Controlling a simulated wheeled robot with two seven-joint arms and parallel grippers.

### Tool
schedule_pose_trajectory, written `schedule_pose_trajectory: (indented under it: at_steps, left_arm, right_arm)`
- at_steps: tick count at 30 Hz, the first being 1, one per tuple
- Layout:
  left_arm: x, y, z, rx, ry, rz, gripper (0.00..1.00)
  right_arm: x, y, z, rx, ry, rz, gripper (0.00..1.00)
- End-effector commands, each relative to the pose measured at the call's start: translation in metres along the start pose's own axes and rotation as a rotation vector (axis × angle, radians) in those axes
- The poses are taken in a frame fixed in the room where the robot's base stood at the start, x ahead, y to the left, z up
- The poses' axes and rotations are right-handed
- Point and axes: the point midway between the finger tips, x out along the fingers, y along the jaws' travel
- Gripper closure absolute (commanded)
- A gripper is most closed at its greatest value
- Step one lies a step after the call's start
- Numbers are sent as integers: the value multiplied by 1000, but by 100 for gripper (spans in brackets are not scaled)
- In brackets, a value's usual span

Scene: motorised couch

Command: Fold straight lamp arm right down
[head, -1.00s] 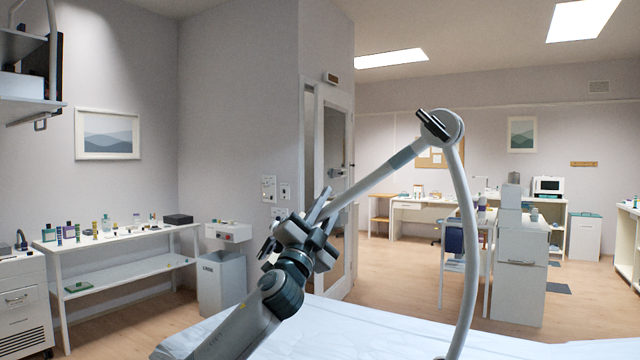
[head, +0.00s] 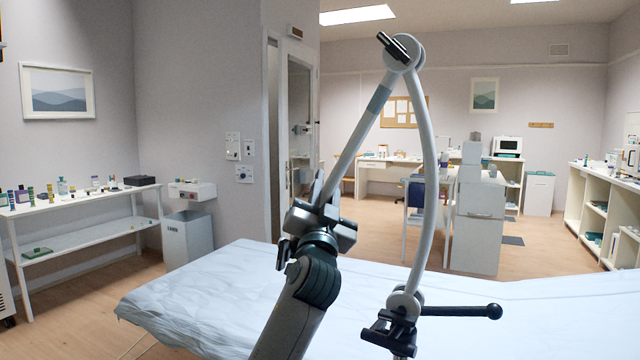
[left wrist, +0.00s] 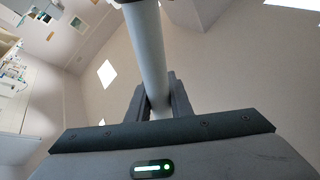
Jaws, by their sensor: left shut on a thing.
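The lamp arm stands over the couch (head: 210,290). Its curved lower segment (head: 429,190) rises from a clamp with a black handle (head: 455,312) to a round joint with a black lever (head: 397,46) at the top. The straight lamp arm (head: 360,135) slopes from that joint down and to the left. My left gripper (head: 322,200) is shut on its lower part. In the left wrist view the grey tube (left wrist: 148,55) runs between the two fingers (left wrist: 158,98). The tube's lower end is hidden by my gripper. My right gripper is not in view.
A side table with bottles (head: 80,200) and a grey bin (head: 188,240) stand at the left. A white cabinet (head: 478,222) stands behind the lamp arm, and shelves (head: 605,215) line the right wall. Air around the lamp arm is clear.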

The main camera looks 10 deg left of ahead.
Motion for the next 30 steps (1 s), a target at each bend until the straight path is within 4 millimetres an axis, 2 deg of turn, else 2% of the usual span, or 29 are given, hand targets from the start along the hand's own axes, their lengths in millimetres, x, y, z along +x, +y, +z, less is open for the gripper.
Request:
schedule_pose_trajectory:
  at_steps: [11,12,13,14,24,30]
  left_arm:
    - [0,1,1,-1,-3,0,100]
    - [0,1,1,-1,-3,0,71]
    - [0,1,1,-1,-3,0,64]
    - [0,1,0,-1,-3,0,62]
    - [-1,0,0,-1,-1,-1,62]
    - [-12,1,0,-3,-1,-1,62]
  right_arm:
    - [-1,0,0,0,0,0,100]
    - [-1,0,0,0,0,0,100]
    - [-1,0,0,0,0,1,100]
    - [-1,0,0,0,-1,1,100]
    - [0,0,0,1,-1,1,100]
    - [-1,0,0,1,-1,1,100]
